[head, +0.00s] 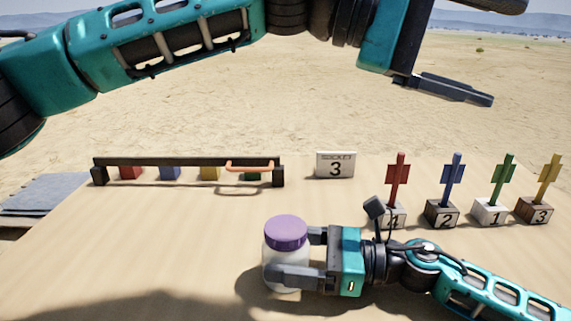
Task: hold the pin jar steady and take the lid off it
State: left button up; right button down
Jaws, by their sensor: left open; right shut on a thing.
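The pin jar (272,262) is a whitish jar standing upright on the table at the lower middle of the head view. Its purple lid (286,232) sits on top. My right gripper (292,258) comes from the right and is shut around the jar's body, below the lid. Its near finger covers part of the jar's front. My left gripper (450,88) is open and empty, high up at the upper right, well away from the jar and lid. Its arm crosses the top of the view.
A dark rail (185,162) with an orange handle (250,167) stands at the back left before several coloured blocks. A white sign (335,165) reads 3. Red (397,170), blue (453,172), green (503,172) and yellow (550,170) markers stand on numbered blocks at right. The table (150,240) is clear left of the jar.

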pick_arm(q)
notch_tip(320, 180, down, 6)
jog(key=a+m+y, duration=0.3)
jog(key=m+y, duration=0.1)
jog(key=m+t+y, duration=0.4)
jog(key=m+y, duration=0.1)
jog(key=y, duration=0.6)
send_over(285, 227)
notch_tip(285, 227, down, 9)
jog(key=shift+d+f, duration=0.1)
jog(key=shift+f, duration=3.9)
